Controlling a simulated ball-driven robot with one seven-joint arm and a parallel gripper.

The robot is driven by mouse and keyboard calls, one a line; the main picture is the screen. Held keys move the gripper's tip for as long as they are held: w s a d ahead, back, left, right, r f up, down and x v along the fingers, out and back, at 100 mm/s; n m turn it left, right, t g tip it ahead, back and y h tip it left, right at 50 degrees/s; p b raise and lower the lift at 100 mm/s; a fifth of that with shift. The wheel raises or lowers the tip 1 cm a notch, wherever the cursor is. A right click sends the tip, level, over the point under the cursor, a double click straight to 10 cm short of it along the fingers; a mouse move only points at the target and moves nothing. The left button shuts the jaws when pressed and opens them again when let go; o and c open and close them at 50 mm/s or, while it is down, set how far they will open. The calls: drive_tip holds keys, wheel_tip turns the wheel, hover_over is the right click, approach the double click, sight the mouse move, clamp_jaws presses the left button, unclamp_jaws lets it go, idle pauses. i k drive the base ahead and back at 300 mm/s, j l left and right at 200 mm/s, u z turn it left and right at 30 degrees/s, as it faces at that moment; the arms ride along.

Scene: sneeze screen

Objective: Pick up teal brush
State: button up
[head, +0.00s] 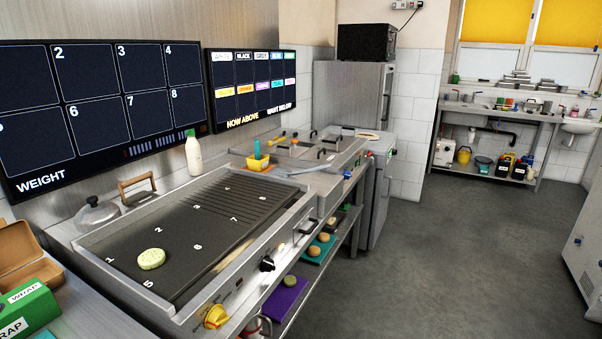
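A teal upright handle (257,148), which looks like the teal brush, stands in a small yellow container (261,166). The container sits on the steel counter just beyond the far end of the ribbed griddle. The lower part of the brush is hidden inside the container. My gripper is not in view.
Shelves with buns (314,250) lie below. The grey floor (420,270) at right is clear.

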sight(257, 144)
drive_tip(key=i+u, duration=0.2)
drive_tip(key=i, duration=0.25)
drive_tip(key=i+l+u, duration=0.15)
drive_tip(key=i, duration=0.3)
drive_tip(key=i+l+u, duration=0.2)
drive_tip(key=i, duration=0.25)
drive_tip(key=i+l+u, duration=0.15)
drive_tip(key=i, duration=0.3)
drive_tip(key=i+l+u, duration=0.2)
drive_tip(key=l, duration=0.2)
drive_tip(key=l+u, duration=0.2)
drive_tip(key=l, duration=0.2)
drive_tip(key=i+l+u, duration=0.2)
drive_tip(key=l, duration=0.25)
